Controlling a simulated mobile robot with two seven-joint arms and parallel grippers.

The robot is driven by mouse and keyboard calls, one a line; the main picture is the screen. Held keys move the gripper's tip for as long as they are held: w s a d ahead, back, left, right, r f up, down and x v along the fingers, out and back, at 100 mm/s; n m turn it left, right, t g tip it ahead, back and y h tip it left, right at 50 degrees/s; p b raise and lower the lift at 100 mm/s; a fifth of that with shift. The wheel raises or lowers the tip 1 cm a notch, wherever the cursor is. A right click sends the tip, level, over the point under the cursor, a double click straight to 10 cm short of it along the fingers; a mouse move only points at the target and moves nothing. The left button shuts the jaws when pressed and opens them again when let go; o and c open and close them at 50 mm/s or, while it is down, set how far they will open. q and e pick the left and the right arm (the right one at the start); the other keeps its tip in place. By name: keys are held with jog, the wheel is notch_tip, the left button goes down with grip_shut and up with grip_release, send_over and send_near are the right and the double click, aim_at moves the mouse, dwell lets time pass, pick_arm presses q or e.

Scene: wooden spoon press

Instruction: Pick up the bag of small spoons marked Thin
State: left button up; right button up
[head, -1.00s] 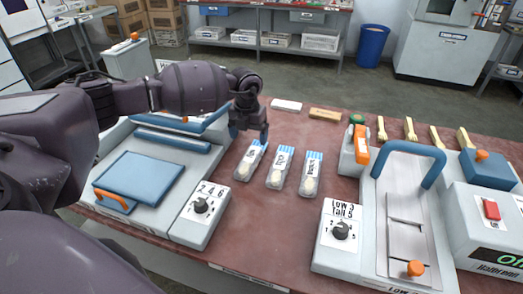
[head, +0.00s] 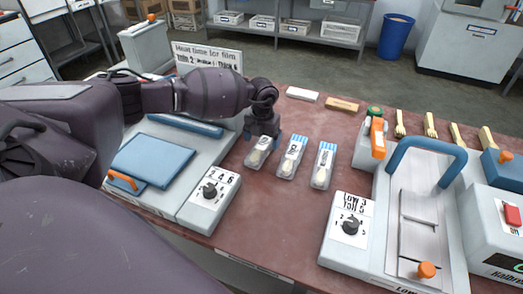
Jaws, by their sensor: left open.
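Three small clear bags with blue-striped tops and dark lettering on white labels lie in a row on the reddish table: a left bag (head: 259,155), a middle bag (head: 291,160) and a right bag (head: 323,166). The labels are too small to read surely, so I cannot tell which says Thin. My left gripper (head: 263,137) is open and points down at the far end of the left bag, with a finger at either side of it. That bag's top end is partly hidden by the gripper. I cannot tell whether the fingers touch it. My right gripper is not in view.
A sealer with a blue lid (head: 152,160) and a dial box (head: 210,198) stands left of the bags. A press with a blue handle (head: 428,146) stands right. Several wooden spoons or forks (head: 430,124) lie at the back right. The table in front of the bags is clear.

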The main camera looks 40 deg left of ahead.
aim_at(264, 146)
pick_arm(q)
notch_tip(264, 146, down, 3)
jog(key=shift+r, duration=0.2)
jog(key=c, duration=1)
